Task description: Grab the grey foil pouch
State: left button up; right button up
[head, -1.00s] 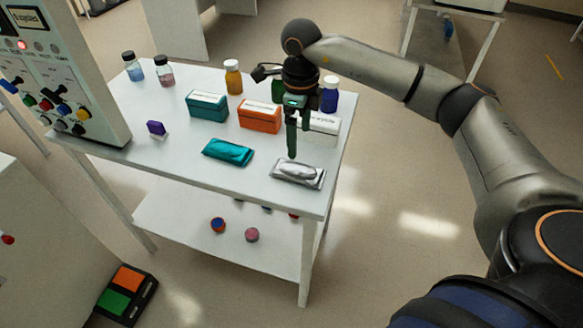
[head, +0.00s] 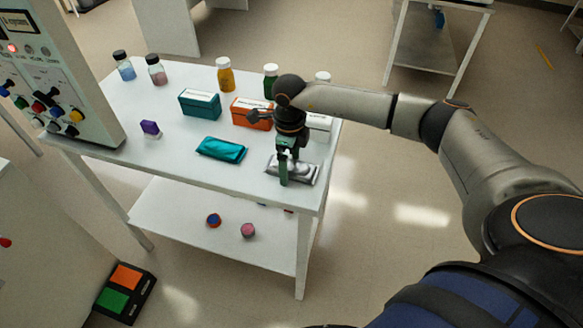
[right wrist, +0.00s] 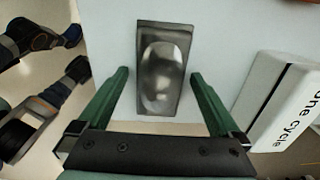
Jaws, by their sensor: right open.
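The grey foil pouch (head: 305,172) lies flat near the front right corner of the white table, partly hidden by my right gripper in the head view. In the right wrist view the pouch (right wrist: 162,68) lies ahead of and between the green fingers, with its near end around the fingertip line. My right gripper (head: 284,178) is open and empty, pointing down over the pouch; it also shows in the right wrist view (right wrist: 160,80). Whether the fingers touch the pouch cannot be told. My left gripper is not in view.
A teal pouch (head: 221,150) lies left of the grey one. A white box (head: 319,128) stands behind it, with an orange box (head: 250,113), a teal box (head: 200,103) and several bottles further back. The table's front edge (head: 230,188) is close.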

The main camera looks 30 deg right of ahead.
jog(key=c, duration=1.4)
jog(key=shift+r, duration=0.1)
